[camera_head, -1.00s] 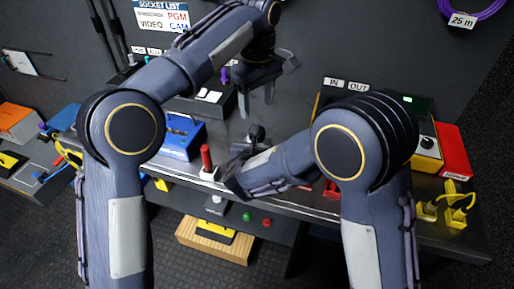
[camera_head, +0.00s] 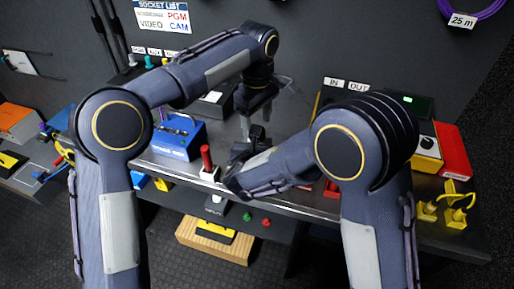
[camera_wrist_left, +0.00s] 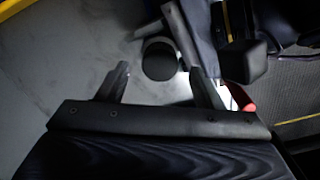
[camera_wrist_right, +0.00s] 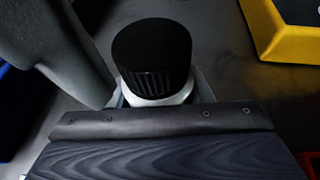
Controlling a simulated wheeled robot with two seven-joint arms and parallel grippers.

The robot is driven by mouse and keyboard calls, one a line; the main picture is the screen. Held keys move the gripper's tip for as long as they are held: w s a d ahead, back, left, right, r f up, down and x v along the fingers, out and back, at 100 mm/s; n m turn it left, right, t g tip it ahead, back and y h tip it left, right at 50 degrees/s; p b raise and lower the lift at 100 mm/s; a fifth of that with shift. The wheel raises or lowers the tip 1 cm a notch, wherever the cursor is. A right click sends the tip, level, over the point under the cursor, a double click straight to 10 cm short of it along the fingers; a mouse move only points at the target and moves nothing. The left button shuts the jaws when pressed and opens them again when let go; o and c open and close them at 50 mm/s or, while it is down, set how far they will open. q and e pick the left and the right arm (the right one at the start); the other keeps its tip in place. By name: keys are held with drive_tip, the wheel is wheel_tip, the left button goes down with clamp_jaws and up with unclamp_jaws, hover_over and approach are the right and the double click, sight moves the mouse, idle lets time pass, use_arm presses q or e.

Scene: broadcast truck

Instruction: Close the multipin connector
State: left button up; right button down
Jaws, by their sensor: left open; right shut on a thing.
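The multipin connector, a dark cylinder (camera_wrist_right: 152,55) with a ribbed side and a pale ring at its base, sits between the fingers of my right gripper (camera_wrist_right: 160,98), which is shut on it. In the left wrist view its round black top (camera_wrist_left: 160,60) lies between and just ahead of the spread fingers of my left gripper (camera_wrist_left: 161,82), which is open and empty. In the head view the left gripper (camera_head: 256,115) hangs beside the connector's dark top (camera_head: 257,134). The right gripper's tips are largely hidden there. Whether the left fingers touch the connector cannot be told.
A red-handled lever (camera_head: 206,160) on a white base stands close left of the right gripper. A blue box (camera_head: 178,138) is farther left on the metal bench. A yellow and red box pair (camera_head: 452,150) and yellow plugs (camera_head: 455,217) are at right.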

use_arm(q)
drive_tip(key=shift+f, duration=0.95)
drive_tip(key=c, duration=1)
drive_tip(key=shift+c, duration=0.2)
drive_tip(key=m, duration=2)
drive_tip(key=shift+m, duration=0.3)
